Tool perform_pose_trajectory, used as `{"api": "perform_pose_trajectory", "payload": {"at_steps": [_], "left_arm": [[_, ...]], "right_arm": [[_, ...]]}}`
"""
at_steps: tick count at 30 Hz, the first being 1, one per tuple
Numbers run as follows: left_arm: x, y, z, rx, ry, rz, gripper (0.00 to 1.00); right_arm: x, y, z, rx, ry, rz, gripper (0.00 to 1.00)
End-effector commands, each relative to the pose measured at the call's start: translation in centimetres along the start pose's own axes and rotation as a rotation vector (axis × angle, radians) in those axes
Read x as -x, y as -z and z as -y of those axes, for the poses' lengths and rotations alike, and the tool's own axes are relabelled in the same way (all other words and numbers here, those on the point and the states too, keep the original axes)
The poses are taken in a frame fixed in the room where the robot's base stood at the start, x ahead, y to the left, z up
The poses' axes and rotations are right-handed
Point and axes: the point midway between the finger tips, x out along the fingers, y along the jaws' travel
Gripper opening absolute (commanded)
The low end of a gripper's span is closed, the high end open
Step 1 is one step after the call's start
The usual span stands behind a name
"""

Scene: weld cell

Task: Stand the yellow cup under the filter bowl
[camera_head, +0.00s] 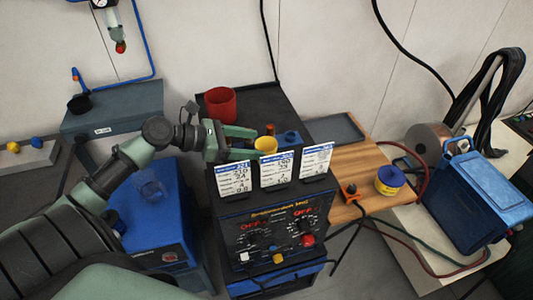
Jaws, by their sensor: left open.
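The yellow cup (266,144) stands on the dark top of the welding machine, behind the white cards, which hide its lower part. My left gripper (254,144) is open, with its fingers pointing right and their tips at the cup, one on the far side and one on the near side. I cannot tell whether they touch it. The filter bowl (116,31) hangs on the wall at the upper left, below a round gauge, with a red tip at its bottom. My right gripper is not in view.
A red cup (220,105) stands behind my left gripper. Three white cards (274,169) line the machine's front edge. A grey cabinet (130,105) with a black cup (79,103) stands below the filter bowl. A wooden board (355,170) lies to the right.

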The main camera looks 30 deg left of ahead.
Motion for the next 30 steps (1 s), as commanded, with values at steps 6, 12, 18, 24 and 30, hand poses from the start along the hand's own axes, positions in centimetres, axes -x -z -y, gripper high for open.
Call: {"api": "perform_pose_trajectory", "payload": {"at_steps": [6,12,18,24,30], "left_arm": [[-3.0,-0.2,0.1,0.001,0.001,0.004,0.64],[-4.7,0.0,0.1,0.0,0.0,0.002,0.64],[-4.8,0.1,0.1,0.0,0.0,0.0,0.64],[-4.8,0.1,0.1,0.0,0.0,0.0,0.15],[-4.8,0.1,0.1,0.0,0.0,0.001,0.09]], "right_arm": [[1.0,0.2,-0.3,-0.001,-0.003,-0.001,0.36],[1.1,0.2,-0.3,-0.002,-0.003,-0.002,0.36],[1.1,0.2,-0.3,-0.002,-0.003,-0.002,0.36],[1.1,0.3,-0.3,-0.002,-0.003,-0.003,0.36],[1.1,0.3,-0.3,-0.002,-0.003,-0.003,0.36]]}}
